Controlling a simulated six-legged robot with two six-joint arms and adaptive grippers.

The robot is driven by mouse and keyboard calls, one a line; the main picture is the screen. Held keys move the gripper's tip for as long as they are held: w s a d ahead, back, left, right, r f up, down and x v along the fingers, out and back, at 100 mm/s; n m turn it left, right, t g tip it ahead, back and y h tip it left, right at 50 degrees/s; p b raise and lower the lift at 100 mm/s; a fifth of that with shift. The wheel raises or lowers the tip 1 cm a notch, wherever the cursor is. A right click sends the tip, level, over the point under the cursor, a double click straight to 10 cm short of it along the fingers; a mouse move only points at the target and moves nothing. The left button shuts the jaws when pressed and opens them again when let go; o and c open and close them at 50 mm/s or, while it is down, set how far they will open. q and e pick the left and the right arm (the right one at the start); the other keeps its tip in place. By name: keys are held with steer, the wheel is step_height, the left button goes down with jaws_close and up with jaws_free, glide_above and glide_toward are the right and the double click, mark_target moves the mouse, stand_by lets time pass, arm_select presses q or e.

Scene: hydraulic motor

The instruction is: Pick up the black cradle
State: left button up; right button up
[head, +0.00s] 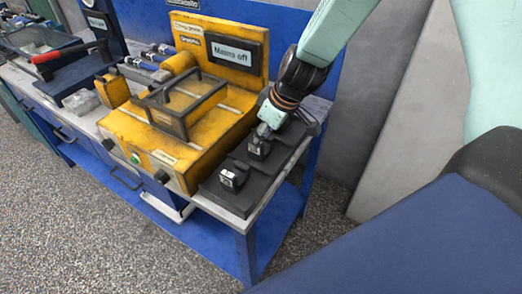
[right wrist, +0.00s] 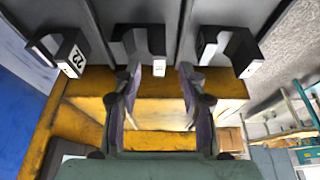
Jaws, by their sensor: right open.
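Black cradles stand on a dark board (head: 207,189) at the right end of the bench. The near cradle (head: 232,179) and a second cradle (head: 259,148) show in the head view, each with a white label. The right wrist view shows three: a left cradle (right wrist: 60,50) marked 22, a middle cradle (right wrist: 138,43) and a right cradle (right wrist: 232,50). My right gripper (head: 264,130) is open and close to the second cradle. In the right wrist view its fingers (right wrist: 159,72) are apart, with the middle cradle just beyond them. My left gripper is out of view.
A yellow machine (head: 195,125) with a framed window stands left of the board, its "Mains off" panel (head: 236,53) behind. Hoses or fittings (head: 150,65) and a red-handled tool (head: 65,50) lie further left. A grey wall panel (head: 430,90) stands right of the bench.

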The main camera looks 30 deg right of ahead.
mark_target(266, 145)
steer(key=b+x, duration=0.2)
steer(key=x, duration=0.1)
steer(key=shift+w+a+f, duration=0.1)
steer(key=shift+w+f, duration=0.05)
steer(key=shift+w+a+f, duration=0.1)
steer(key=shift+w+f, duration=0.2)
steer(key=shift+f, duration=0.05)
steer(key=shift+s, duration=0.1)
steer(key=shift+s+r, duration=0.1)
steer(key=c, duration=0.5)
steer(key=shift+c, duration=1.3)
jaws_close()
